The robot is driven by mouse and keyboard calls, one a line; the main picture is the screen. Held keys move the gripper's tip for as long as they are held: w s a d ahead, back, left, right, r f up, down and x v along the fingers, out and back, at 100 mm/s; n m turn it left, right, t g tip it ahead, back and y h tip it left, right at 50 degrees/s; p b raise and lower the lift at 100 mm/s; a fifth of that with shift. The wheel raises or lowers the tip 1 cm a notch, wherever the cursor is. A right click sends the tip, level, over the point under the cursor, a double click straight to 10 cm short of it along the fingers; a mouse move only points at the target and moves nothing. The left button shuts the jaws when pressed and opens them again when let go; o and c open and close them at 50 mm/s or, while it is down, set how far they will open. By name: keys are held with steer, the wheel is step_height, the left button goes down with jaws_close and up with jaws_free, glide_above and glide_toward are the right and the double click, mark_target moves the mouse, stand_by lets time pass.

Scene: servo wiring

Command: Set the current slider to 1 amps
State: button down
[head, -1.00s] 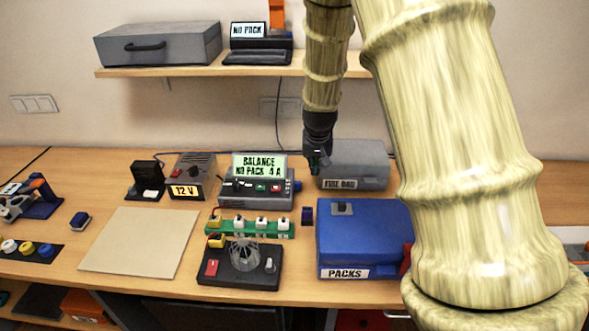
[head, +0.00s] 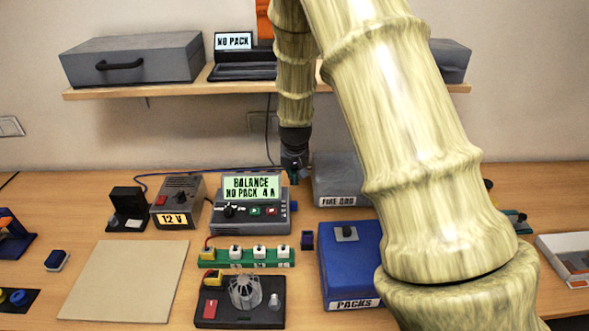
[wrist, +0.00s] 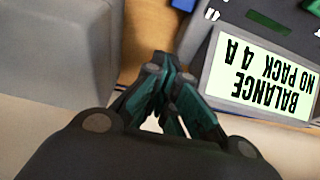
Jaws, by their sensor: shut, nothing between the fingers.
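The charger (head: 251,212) stands at the middle of the bench, with a lit display (head: 250,187) reading "BALANCE NO PACK 4 A". The display also shows upside down in the wrist view (wrist: 265,75). A knob and small coloured buttons sit on its front panel. A blue part (head: 293,206) shows at the charger's right side; I cannot tell whether it is the current slider. My gripper (head: 293,177) is shut and empty, pointing down behind the charger's right rear corner. In the wrist view my gripper (wrist: 165,85) has its fingers together between the charger and the grey bag.
The grey fire bag (head: 343,180) stands close on the right of my gripper. A 12 V supply (head: 178,202) is left of the charger. The green board (head: 246,258) and blue packs box (head: 350,270) are in front. A shelf (head: 150,90) hangs above.

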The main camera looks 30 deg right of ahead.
mark_target(294, 206)
steer(key=p+x, duration=0.1)
steer(key=x, duration=0.1)
steer(key=shift+d+f, duration=0.25)
steer(key=shift+f, duration=0.1)
steer(key=x, duration=0.2)
steer(key=shift+w+f+p, duration=0.1)
steer(key=shift+f+p, duration=0.15)
steer(key=shift+p, duration=0.1)
steer(key=s+a+p, duration=0.1)
steer(key=s, duration=0.2)
steer(key=shift+a+r+p, duration=0.1)
steer(key=shift+a+p, duration=0.3)
steer(key=shift+s+a, duration=0.15)
steer(key=shift+f, duration=0.2)
steer(key=shift+s, duration=0.1)
